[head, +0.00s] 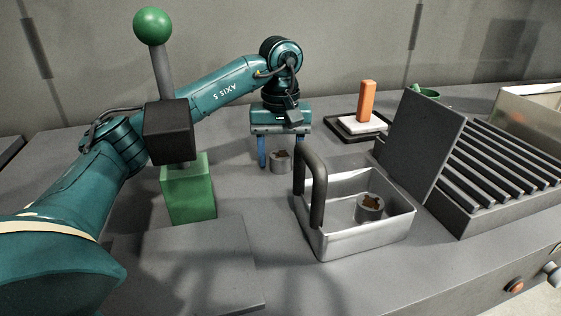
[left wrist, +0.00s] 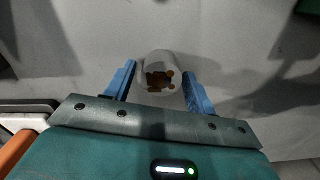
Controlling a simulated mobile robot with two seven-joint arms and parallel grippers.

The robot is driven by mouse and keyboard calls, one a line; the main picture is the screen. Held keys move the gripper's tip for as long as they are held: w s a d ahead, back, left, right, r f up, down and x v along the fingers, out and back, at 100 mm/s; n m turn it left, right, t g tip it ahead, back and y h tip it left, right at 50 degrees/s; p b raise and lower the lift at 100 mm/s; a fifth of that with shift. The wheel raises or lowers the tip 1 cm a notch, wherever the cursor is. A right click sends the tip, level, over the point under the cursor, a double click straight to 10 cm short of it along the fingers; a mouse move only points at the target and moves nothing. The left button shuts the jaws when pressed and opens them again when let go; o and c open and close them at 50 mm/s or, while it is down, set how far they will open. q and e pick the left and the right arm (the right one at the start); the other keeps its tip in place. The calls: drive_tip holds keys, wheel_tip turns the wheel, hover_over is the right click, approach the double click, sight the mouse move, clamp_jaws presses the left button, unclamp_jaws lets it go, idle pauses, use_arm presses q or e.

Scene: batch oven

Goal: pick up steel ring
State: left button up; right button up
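A steel ring (head: 281,162) with a brown, lobed piece inside stands on the grey worktop. It also shows in the left wrist view (left wrist: 148,67). My left gripper (head: 280,164) points down over it with its blue fingers spread. In the left wrist view the ring lies between the fingers (left wrist: 158,92), with a gap on each side. A second, similar ring (head: 371,208) with a brown inside sits in the metal tray. My right gripper is not in view.
The metal tray (head: 340,242) with a dark upright handle stands just right of my left gripper. A slatted rack (head: 490,160) with an upright grey plate is further right. An orange block (head: 367,100) stands behind. A green block (head: 188,195) with a ball-topped lever is left.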

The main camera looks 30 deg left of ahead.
use_arm(q)
drive_tip(key=c, duration=0.8)
drive_tip(key=shift+c, duration=0.2)
